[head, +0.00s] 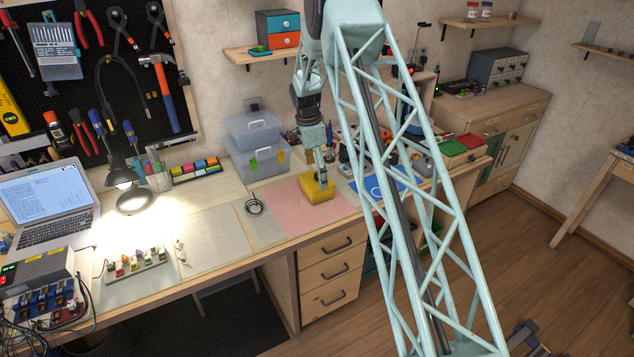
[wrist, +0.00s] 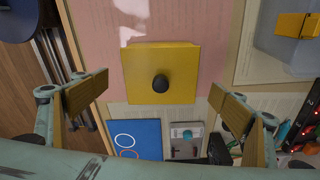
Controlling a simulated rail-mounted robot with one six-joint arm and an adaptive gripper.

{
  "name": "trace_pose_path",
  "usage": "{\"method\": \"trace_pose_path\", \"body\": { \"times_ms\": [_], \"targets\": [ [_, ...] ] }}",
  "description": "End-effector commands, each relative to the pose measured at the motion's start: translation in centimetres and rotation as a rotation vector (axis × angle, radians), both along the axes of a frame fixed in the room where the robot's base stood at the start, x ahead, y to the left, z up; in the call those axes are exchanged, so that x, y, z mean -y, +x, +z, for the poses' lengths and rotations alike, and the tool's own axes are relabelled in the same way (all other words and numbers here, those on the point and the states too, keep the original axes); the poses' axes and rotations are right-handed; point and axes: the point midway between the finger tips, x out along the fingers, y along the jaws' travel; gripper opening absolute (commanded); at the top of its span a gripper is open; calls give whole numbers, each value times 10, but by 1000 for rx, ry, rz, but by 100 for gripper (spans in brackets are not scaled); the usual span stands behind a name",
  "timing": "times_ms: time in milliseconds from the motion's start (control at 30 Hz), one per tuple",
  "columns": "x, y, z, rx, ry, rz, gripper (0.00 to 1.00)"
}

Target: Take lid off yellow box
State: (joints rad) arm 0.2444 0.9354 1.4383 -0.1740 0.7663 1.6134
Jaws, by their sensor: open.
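The yellow box (head: 318,190) stands on a pink mat on the workbench. In the wrist view its lid (wrist: 142,72) shows from above as a yellow square with a round black knob (wrist: 160,83) near the middle. The lid covers the box, so the inside is hidden. My gripper (head: 321,181) is right over the box in the head view. In the wrist view my gripper (wrist: 158,97) is open, with its two wooden-looking fingers wide apart on either side of the knob. Nothing is between the fingers except the view down to the lid.
The pink mat (head: 285,205) has free room left of the box. A blue card with rings (wrist: 134,138) and a small grey device (wrist: 185,140) lie beside the box. Clear bins (head: 255,150) stand behind.

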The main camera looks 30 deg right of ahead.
Motion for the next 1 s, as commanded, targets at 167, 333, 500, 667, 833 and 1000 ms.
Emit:
{"method": "trace_pose_path", "body": {
  "times_ms": [167,333,500,667,833,1000],
  "targets": [
    [1,0,-7,1,0,0,90],
    [1,0,-7,1,0,0,90],
    [1,0,-7,1,0,0,90],
    [1,0,-7,1,0,0,90],
    [1,0,-7,1,0,0,76],
    [1,0,-7,1,0,0,61]
  ]
}}
